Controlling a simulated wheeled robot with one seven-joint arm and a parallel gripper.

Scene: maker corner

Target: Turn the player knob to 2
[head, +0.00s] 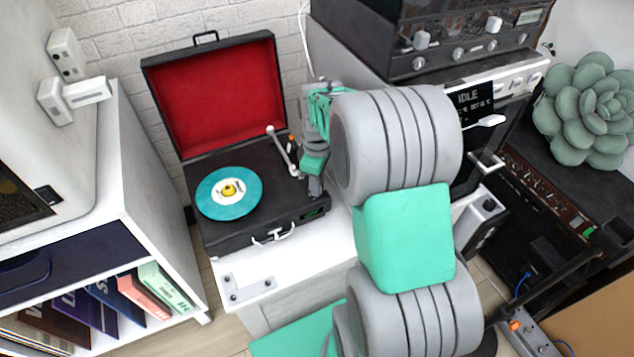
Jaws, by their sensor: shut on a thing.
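The record player (262,226) is an open black case with a red-lined lid (222,100). A teal record (229,205) lies on its platter, and the pale tonearm (283,150) stands to the right of the record. My gripper (315,186) points down at the right side of the player's deck. It is shut at the deck, where the player knob seems to be. The knob is hidden behind the fingers, so its setting cannot be read. A small dark display with faint green marks (313,211) sits just in front of the gripper.
My arm crosses the picture's middle right. A black device with knobs (450,40) and an "IDLE" screen (468,98) stand behind it. A succulent (590,110) is at right. A white shelf with record sleeves (140,150) is at left.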

